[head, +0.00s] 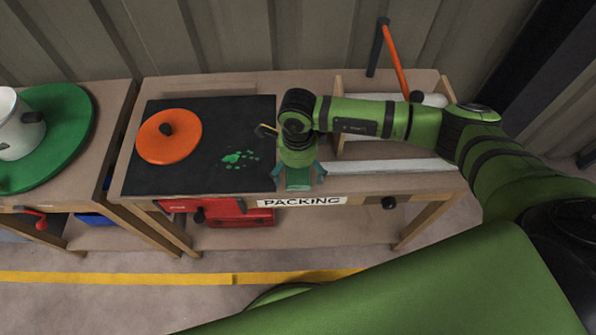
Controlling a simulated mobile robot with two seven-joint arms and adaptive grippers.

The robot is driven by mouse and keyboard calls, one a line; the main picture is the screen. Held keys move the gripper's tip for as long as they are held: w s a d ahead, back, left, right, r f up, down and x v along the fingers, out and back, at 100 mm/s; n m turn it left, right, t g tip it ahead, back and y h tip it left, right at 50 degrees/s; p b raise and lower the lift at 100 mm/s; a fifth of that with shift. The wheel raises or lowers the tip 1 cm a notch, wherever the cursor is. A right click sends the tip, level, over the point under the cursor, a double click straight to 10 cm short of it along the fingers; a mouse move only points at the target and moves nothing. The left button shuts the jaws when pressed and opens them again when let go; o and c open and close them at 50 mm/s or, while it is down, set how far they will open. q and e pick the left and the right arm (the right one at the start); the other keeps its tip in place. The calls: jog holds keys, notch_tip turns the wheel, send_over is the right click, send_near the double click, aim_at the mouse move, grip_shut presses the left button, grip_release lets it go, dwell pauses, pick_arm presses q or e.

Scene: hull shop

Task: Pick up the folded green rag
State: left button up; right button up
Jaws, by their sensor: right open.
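The folded green rag (298,181) appears as a small dark green patch at the front edge of the packing table (380,183). My right gripper (299,178) points down over it, with one finger on each side. The fingers are apart, and I cannot tell whether they touch the rag. The gripper body hides the rag's back part. My left gripper is out of view.
A black mat (190,184) bears an orange disc (168,136) with a dark knob and green splotches (240,157). An orange-handled tool (394,60) stands at the back right. A red box (228,214) is under the tabletop. A green round board (62,125) lies left.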

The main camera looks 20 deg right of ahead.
aim_at(298, 171)
jog(key=shift+s, duration=0.1)
jog(key=c, duration=1.2)
jog(key=shift+f, duration=0.1)
jog(key=shift+c, duration=0.2)
jog(key=shift+r, duration=0.5)
notch_tip(298, 171, up, 3)
jog(key=shift+r+b, duration=0.1)
jog(key=shift+b, duration=0.5)
jog(key=s+r, duration=0.3)
jog(key=s, duration=0.2)
jog(key=s+a+r+b, duration=0.1)
jog(key=s+r, duration=0.3)
jog(key=s, duration=0.2)
jog(key=shift+s, duration=0.25)
jog(key=shift+a, duration=0.1)
